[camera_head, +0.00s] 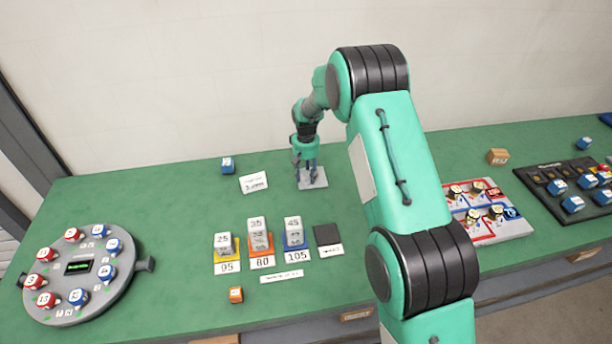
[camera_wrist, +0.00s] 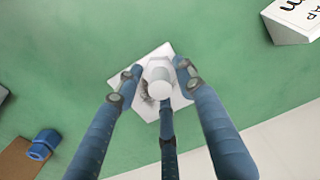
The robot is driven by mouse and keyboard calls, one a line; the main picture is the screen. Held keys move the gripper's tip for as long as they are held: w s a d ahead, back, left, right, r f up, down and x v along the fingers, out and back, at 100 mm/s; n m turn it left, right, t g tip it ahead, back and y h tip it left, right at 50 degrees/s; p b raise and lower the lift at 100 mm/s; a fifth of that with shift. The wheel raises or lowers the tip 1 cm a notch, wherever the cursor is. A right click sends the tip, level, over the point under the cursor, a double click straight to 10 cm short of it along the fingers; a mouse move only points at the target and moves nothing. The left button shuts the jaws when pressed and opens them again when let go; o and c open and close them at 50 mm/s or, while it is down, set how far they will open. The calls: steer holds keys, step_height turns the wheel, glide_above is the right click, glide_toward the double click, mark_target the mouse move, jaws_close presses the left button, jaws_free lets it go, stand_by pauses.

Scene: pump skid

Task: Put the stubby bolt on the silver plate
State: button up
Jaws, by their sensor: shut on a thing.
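The silver plate (camera_head: 316,181) lies flat at the back middle of the green table. It also shows in the wrist view (camera_wrist: 146,60), partly covered by my fingers and the bolt. My gripper (camera_head: 306,168) points down over the plate. In the wrist view my gripper (camera_wrist: 158,80) has its fingers closed around a pale grey bolt (camera_wrist: 159,83) with a round end facing the camera. The bolt is over the plate; I cannot tell whether it touches it. In the head view the bolt is hidden by the fingers.
Several numbered weights (camera_head: 259,240) sit in front. A round grey device (camera_head: 80,272) is at left. A red-and-blue board (camera_head: 488,214) and a black tray (camera_head: 560,190) are at right.

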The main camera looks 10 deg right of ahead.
mark_target(306, 173)
steer(key=shift+f, duration=0.15)
steer(key=o, duration=1.2)
step_height(306, 173, up, 12)
steer(key=p, duration=0.2)
steer(key=shift+r, duration=0.2)
